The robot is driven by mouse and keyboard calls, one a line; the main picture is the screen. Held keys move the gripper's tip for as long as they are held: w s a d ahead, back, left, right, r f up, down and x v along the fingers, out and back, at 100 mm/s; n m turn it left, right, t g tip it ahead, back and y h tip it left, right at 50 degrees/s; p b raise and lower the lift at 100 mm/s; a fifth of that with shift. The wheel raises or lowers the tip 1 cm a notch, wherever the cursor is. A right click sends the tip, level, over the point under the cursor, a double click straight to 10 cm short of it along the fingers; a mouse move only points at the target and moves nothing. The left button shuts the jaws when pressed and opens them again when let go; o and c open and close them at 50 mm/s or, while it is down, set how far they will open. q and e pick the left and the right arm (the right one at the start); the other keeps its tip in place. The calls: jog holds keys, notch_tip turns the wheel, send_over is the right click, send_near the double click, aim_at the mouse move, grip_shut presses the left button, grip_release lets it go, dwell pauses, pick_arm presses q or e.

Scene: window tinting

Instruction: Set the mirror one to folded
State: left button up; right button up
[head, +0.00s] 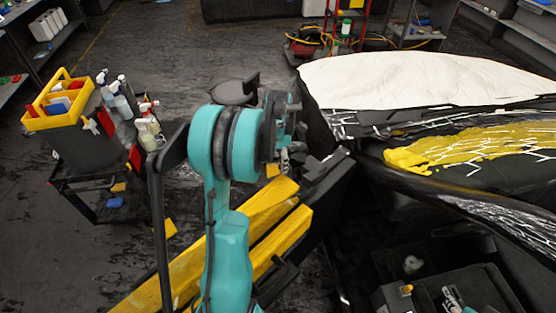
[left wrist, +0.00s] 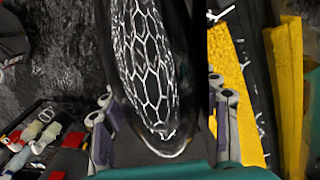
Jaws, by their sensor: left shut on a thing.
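The mirror (left wrist: 150,75) shows in the left wrist view as a long dark oval with a white honeycomb pattern on its face. It lies between the two grey fingers of my left gripper (left wrist: 163,125), which is shut on it. In the head view my left gripper (head: 286,155) is at the open door (head: 270,225), which has yellow and black parts. My teal arm hides most of the grip there, so I cannot tell the mirror's angle from that view. My right gripper is not in view.
A dark cart (head: 85,190) with a yellow tool caddy (head: 57,105) and spray bottles (head: 120,100) stands at the left. The car, with a white cover (head: 400,78) and yellow panel (head: 440,148), fills the right. Dark floor (head: 165,60) is open behind.

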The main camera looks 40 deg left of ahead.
pick_arm(q)
jog(key=o, duration=1.7)
notch_tip(320, 180, up, 12)
